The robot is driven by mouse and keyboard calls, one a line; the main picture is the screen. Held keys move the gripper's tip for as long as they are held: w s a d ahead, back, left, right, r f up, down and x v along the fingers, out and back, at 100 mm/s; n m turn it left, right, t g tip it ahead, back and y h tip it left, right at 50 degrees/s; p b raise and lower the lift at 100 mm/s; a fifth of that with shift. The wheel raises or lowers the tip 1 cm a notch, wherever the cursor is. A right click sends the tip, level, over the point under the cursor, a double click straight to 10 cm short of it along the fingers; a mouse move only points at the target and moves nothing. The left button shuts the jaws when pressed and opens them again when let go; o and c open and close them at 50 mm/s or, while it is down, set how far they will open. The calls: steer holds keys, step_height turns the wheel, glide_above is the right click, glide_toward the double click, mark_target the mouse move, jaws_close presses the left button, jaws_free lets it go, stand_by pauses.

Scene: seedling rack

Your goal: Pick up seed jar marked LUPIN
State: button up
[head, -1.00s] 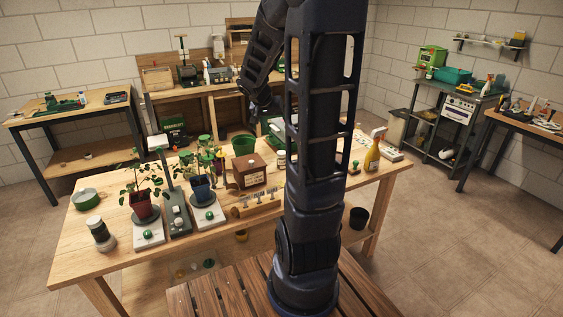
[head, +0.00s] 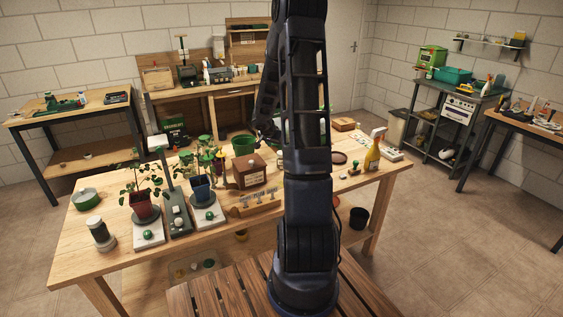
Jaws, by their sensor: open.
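My gripper (head: 267,129) is small and dark in the head view, partly hidden behind my upright arm. It hangs over the back of the wooden bench (head: 120,258), just right of the green pot, and I see nothing held in it. I cannot read the name LUPIN on anything. A dark jar with a pale lid (head: 98,229) stands at the bench's left front. Several small green-topped items stand behind the potted plants, their labels too small to read. My arm hides the strip of bench right of the brown box.
A brown box (head: 249,176), a green pot (head: 243,145), a blue-potted plant (head: 200,190) and a red-potted plant (head: 142,205) crowd the middle. A yellow spray bottle (head: 373,156) stands at the right.

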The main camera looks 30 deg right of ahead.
glide_above(279, 160)
step_height(279, 160, down, 4)
steer(key=shift+s+f, duration=0.1)
steer(key=shift+w+x, duration=0.15)
steer(key=shift+x, duration=1.35)
steer(key=shift+w+x, duration=0.1)
steer(key=shift+x, duration=1.4)
steer(key=shift+d+r, duration=0.15)
steer(key=shift+r, duration=0.1)
steer(key=c, duration=1.1)
